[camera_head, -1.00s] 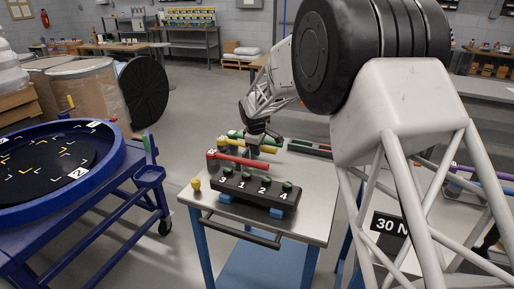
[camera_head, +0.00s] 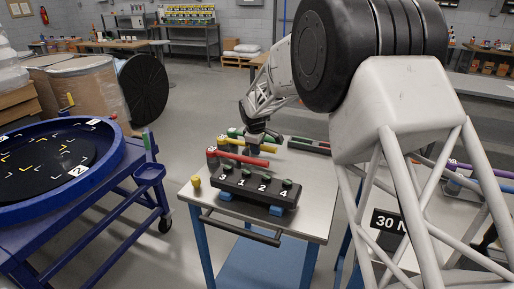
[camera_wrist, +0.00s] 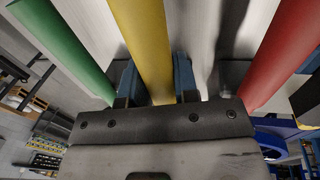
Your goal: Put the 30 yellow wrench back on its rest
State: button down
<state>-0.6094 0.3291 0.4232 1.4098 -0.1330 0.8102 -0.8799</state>
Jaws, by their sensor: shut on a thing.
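My gripper (camera_head: 257,143) is over the far part of the steel cart top, among the coloured wrenches. In the wrist view its two blue-padded fingers (camera_wrist: 157,82) are shut on the yellow wrench (camera_wrist: 148,40), one finger on each side of the handle. The green wrench (camera_wrist: 60,45) lies to the left in that view and the red wrench (camera_wrist: 282,50) to the right, both outside the fingers.
A black numbered block (camera_head: 256,190) with green knobs stands on the cart top (camera_head: 312,193) in front of the wrenches. A yellow knob (camera_head: 196,182) is at the left edge.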

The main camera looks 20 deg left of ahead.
jog(key=shift+f, duration=0.3)
dwell(0.4)
jog(key=c, duration=0.8)
grip_release()
jog(key=shift+f, duration=0.1)
jog(key=shift+s+r, duration=0.25)
jog(key=shift+r, duration=1.05)
jog(key=shift+s+r, duration=0.25)
jog(key=shift+r, duration=1.05)
jog(key=shift+s+r, duration=0.25)
jog(key=shift+r, duration=1.05)
jog(key=shift+d, duration=0.1)
